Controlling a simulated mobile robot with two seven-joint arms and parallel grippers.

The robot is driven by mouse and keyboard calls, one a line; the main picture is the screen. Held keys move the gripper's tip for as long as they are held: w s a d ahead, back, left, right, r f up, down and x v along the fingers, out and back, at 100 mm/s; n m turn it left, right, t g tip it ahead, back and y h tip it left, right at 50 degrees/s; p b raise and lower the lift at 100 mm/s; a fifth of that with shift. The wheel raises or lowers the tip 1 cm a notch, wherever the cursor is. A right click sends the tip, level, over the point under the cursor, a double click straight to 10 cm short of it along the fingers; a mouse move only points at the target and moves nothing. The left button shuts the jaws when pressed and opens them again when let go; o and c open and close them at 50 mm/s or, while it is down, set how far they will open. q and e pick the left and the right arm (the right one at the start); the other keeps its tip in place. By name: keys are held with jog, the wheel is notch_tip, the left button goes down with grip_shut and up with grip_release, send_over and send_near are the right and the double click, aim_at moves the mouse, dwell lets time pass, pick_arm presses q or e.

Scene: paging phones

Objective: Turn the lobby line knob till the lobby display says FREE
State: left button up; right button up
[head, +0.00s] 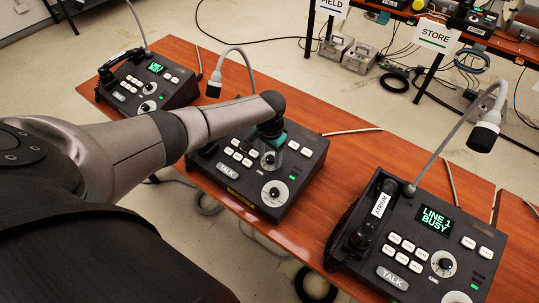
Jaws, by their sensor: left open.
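Three dark paging phones stand on the wooden table, and I cannot read "lobby" on any. The middle phone (312,152) has an upper knob (268,158) on a pale dial and a lower knob (275,193). My left gripper (271,146) is open and points down at the upper knob; whether it touches is unclear. My arm hides the middle phone's display and handset label. The right phone (398,220) is labelled ATRIUM, and its display (436,219) reads LINE 1 BUSY. The left phone (172,100) has a small lit green display (156,67), too small to read surely. My right gripper is out of view.
Gooseneck microphones (214,88) rise from the phones, another one (484,135) over the right phone. A back table carries FIELD and STORE (434,36) signs. Grey boxes (359,57) and loose cables lie on the floor. The wooden table (334,138) is bare between the phones.

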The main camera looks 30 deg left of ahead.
pick_arm(q)
notch_tip(320, 180, up, 15)
jog(key=p, duration=0.3)
jog(key=shift+s+d, duration=0.35)
jog(key=shift+s, duration=0.1)
jog(key=shift+d, duration=0.1)
